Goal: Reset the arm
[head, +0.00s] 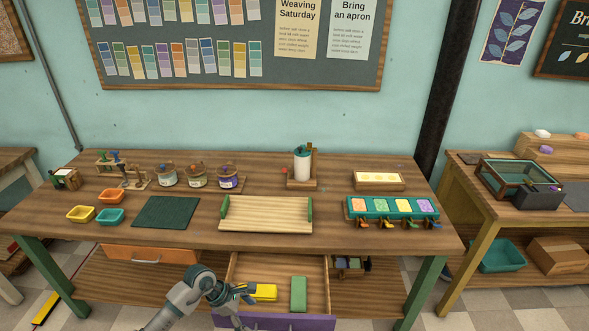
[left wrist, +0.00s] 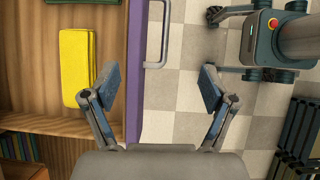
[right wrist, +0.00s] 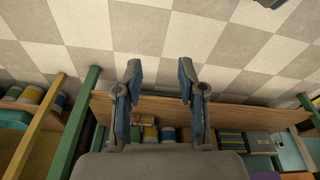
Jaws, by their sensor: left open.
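My left gripper (head: 240,296) is over the pulled-out drawer in the head view. The left wrist view shows my left gripper (left wrist: 160,85) with its fingers spread and nothing between them, above the drawer's purple front (left wrist: 133,60) and the floor. The purple front (head: 285,322) also shows in the head view. A yellow block (head: 264,292) and a green block (head: 298,294) lie in the drawer; the yellow cloth-like block (left wrist: 77,65) is left of my fingers in the left wrist view. My right gripper (right wrist: 160,78) has its fingers apart and empty, over the floor; it is outside the head view.
The workbench (head: 180,226) carries a wooden tray (head: 265,214), a dark green mat (head: 165,212), small bins (head: 110,217), jars (head: 196,176), a white dispenser (head: 302,164) and a teal rack (head: 392,208). The closed orange drawer (head: 150,254) is left of the open one. A side table stands right.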

